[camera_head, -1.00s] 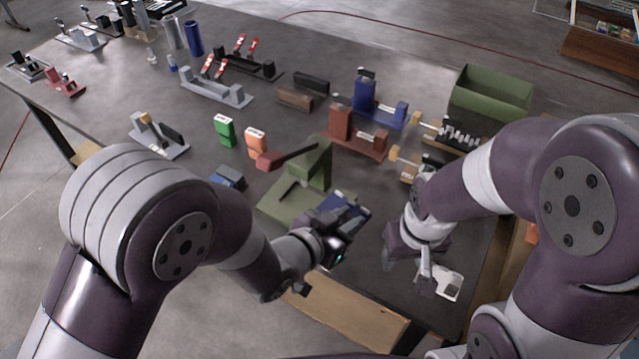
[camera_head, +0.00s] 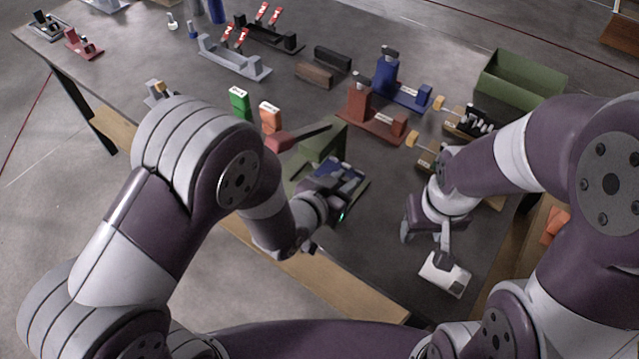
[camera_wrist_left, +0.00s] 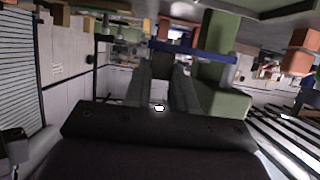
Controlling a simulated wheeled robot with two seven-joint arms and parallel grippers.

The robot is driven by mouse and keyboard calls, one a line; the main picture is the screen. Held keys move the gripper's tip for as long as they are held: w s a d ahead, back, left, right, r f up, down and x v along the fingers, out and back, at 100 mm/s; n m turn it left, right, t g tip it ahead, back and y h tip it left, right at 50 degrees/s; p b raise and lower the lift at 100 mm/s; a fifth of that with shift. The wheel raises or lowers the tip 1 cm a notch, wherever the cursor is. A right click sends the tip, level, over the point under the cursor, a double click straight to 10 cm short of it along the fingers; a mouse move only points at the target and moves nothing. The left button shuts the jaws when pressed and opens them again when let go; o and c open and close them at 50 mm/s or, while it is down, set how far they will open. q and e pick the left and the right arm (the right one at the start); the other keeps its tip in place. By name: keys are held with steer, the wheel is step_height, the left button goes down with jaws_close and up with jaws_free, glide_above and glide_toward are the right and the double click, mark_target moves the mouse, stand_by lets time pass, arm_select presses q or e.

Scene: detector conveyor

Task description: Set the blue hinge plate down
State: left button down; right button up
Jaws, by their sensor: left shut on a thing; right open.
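The blue hinge plate (camera_head: 349,170) is in my left gripper (camera_head: 338,190), beside the green press-like fixture (camera_head: 322,146). In the left wrist view the plate shows as a blue bar (camera_wrist_left: 205,53) across the fingers (camera_wrist_left: 165,72), with a green block (camera_wrist_left: 210,72) close by. I cannot tell whether the plate touches anything below it. My right gripper (camera_head: 443,243) is open over the right front of the table, just above a white box-like piece (camera_head: 445,273). Its fingers are partly hidden.
Red (camera_head: 372,122) and blue (camera_head: 402,92) fixtures stand behind the press. Green (camera_head: 240,103) and orange (camera_head: 270,117) blocks stand left of it.

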arm_select(q)
steer(key=w+a+f, duration=0.1)
steer(key=w+a, duration=0.1)
steer(key=w+a+f, duration=0.1)
steer(key=a+f, duration=0.1)
steer(key=shift+w+a+f, duration=0.2)
steer(key=shift+w+a, duration=0.1)
steer(key=shift+w, duration=0.1)
step_height(320, 180, down, 4)
steer(key=shift+w+a+r, duration=0.1)
steer(key=shift+f, duration=0.25)
steer(key=c, duration=0.9)
jaws_free()
steer(key=shift+c, duration=0.2)
steer(key=shift+r, duration=0.1)
